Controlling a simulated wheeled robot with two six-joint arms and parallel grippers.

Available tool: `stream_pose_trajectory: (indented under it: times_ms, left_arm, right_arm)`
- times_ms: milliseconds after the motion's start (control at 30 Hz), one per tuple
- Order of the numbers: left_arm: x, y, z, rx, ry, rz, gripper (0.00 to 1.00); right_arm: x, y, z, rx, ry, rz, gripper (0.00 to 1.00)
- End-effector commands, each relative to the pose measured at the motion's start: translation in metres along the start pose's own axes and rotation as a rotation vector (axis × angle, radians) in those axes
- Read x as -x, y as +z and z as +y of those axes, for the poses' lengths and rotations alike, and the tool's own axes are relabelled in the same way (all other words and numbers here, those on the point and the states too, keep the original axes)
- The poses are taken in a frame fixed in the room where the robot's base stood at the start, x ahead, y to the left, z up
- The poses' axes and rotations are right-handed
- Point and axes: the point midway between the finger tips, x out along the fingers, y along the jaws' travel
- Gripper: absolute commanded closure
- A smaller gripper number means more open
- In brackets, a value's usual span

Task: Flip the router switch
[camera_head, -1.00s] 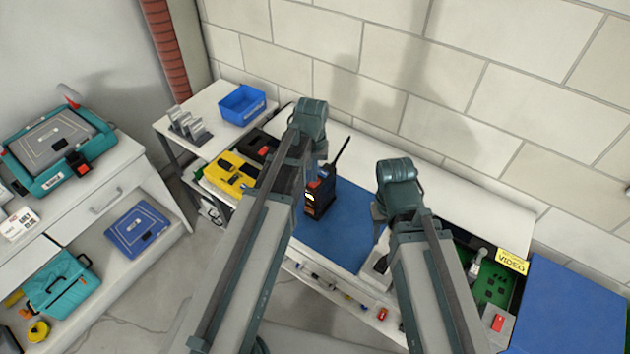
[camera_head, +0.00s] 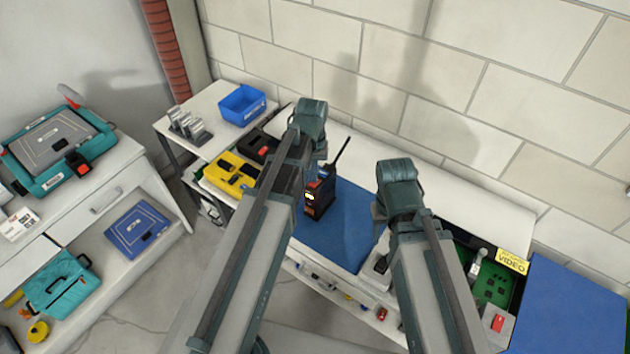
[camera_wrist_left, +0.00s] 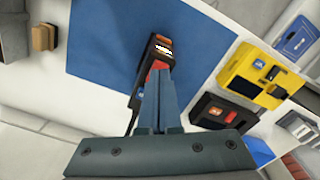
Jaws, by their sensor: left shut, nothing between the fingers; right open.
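The router (camera_head: 319,199) is a black box with an orange marking and a tall dark antenna. It stands upright on the blue mat (camera_head: 345,232). In the left wrist view the router (camera_wrist_left: 156,48) shows with a red part, likely the switch (camera_wrist_left: 157,67), right at my fingertips. My left gripper (camera_wrist_left: 160,80) is shut and empty, its fingers at the red part; I cannot tell whether they touch it. In the head view my left gripper (camera_head: 318,174) is beside the top of the router. My right gripper (camera_head: 379,212) is open right of the router, its fingers mostly hidden.
A yellow case (camera_head: 228,180) and a blue bin (camera_head: 242,104) are left of the mat. An open case with a green board (camera_head: 493,283) lies at the right. A brick wall closes the back. The mat around the router is mostly clear.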

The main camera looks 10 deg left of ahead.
Motion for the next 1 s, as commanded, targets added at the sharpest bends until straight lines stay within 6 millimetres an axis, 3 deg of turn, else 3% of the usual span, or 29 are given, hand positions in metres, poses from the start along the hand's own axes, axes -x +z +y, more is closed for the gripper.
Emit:
stream_pose_trajectory:
  times_ms: [1000]
  left_arm:
    - [-0.0086, 0.0, 0.0, 0.0, 0.0, 0.0, 1.0]
  right_arm:
    - [-0.0086, -0.0005, -0.0008, 0.0, 0.0, 0.0, 0.5]
